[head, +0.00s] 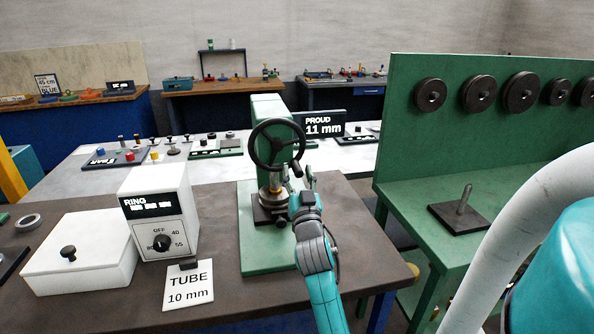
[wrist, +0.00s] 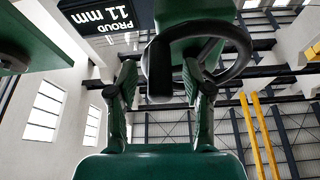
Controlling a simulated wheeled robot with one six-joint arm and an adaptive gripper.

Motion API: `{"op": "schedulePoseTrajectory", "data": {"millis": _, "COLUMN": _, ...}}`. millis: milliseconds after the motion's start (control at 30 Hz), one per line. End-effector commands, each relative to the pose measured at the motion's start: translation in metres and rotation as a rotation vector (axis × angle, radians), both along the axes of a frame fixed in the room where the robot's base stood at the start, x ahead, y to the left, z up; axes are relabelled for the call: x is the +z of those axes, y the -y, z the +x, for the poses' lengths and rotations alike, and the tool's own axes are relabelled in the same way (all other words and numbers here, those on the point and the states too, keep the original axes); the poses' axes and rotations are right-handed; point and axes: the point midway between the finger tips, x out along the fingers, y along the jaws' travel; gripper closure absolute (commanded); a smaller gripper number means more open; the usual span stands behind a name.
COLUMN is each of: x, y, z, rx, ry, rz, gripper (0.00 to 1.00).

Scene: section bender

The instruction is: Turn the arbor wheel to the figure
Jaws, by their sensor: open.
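The arbor wheel (head: 278,144) is a black spoked handwheel on the green press (head: 268,108), which stands on the brown bench. My gripper (head: 304,178) is just below and right of the wheel in the head view. In the wrist view, its two fingers (wrist: 159,75) are apart, with the wheel's dark grip (wrist: 159,68) showing between their tips. I cannot tell whether either finger touches it. The wheel rim (wrist: 245,48) extends right there. A dark sign (head: 325,125) reads "PROUD 11 mm". A white card (head: 188,287) reads "TUBE 10 mm".
A white control box (head: 160,212) labelled RING has a dial. A white lidded box (head: 82,262) stands left of it. A green stand (head: 480,170) with several dark discs rises at the right. The brown bench (head: 216,240) has bare room beside the press.

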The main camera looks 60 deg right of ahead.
Motion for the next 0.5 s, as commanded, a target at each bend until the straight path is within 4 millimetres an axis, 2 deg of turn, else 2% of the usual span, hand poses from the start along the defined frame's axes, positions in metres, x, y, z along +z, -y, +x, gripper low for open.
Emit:
{"op": "schedulePoseTrajectory", "data": {"millis": 200, "x": 0.0053, "y": 0.0103, "z": 0.0079, "rx": 0.0, "ry": -0.001, "rz": 0.001, "gripper": 0.5}}
{"op": "schedulePoseTrajectory", "data": {"millis": 500, "x": 0.006, "y": 0.0112, "z": 0.0088, "rx": 0.0, "ry": 0.0, "rz": 0.0, "gripper": 0.5}}
